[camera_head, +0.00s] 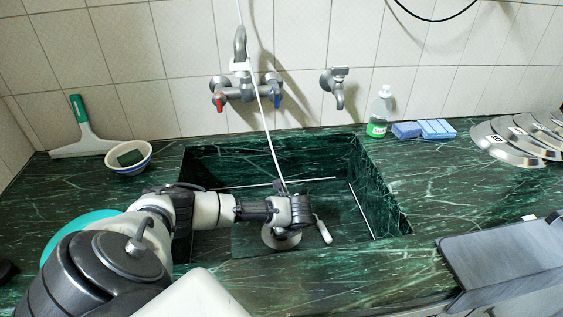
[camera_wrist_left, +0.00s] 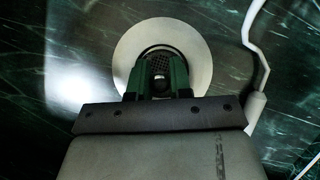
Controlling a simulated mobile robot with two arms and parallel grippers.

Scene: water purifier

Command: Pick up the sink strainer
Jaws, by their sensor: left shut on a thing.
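The sink strainer is a pale round disc with a dark mesh centre. In the head view the strainer (camera_head: 270,239) is in the green marble sink (camera_head: 355,205), below my left gripper and partly hidden by it. In the left wrist view the strainer's pale rim (camera_wrist_left: 126,52) surrounds the fingertips. My left gripper (camera_wrist_left: 162,72) reaches down into the sink and is shut on the strainer's middle. I cannot tell whether the strainer touches the sink floor. My right gripper is in neither view.
A white handle-like piece (camera_head: 323,229) lies just right of the strainer. A thin white hose (camera_head: 269,135) hangs from the tap into the sink. A bowl (camera_head: 128,157), green bottle (camera_head: 379,112), blue sponges (camera_head: 437,129) and metal lids (camera_head: 508,141) stand on the counter.

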